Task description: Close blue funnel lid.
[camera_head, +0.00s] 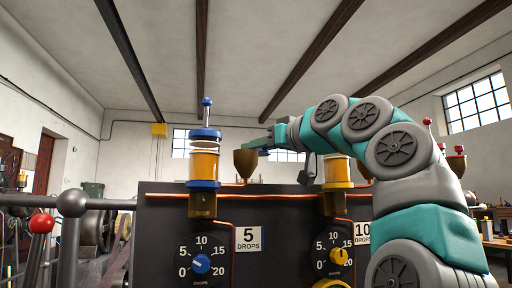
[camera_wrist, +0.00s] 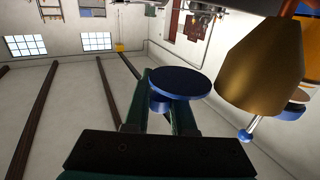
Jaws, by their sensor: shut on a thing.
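The blue funnel lid (camera_wrist: 180,83) is a flat round disc with a short knob, seen in the wrist view. My gripper (camera_wrist: 162,112) is shut on the lid's knob, between its two dark green fingers. The brass funnel (camera_wrist: 258,65) stands beside the lid in the wrist view, which is upside down, and a gap shows between them. In the head view the funnel (camera_head: 246,163) is right of the blue-capped oiler (camera_head: 204,165), and my gripper (camera_head: 256,143) is just above and right of the funnel's mouth. The inside of the funnel is hidden.
The oiler's upright lever with a blue ball (camera_head: 207,101) stands left of the funnel. A second, yellow oiler (camera_head: 337,172) is to the right, partly behind my arm. Below is a dark panel with a blue knob (camera_head: 201,263) and a yellow knob (camera_head: 338,256). Space above is clear.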

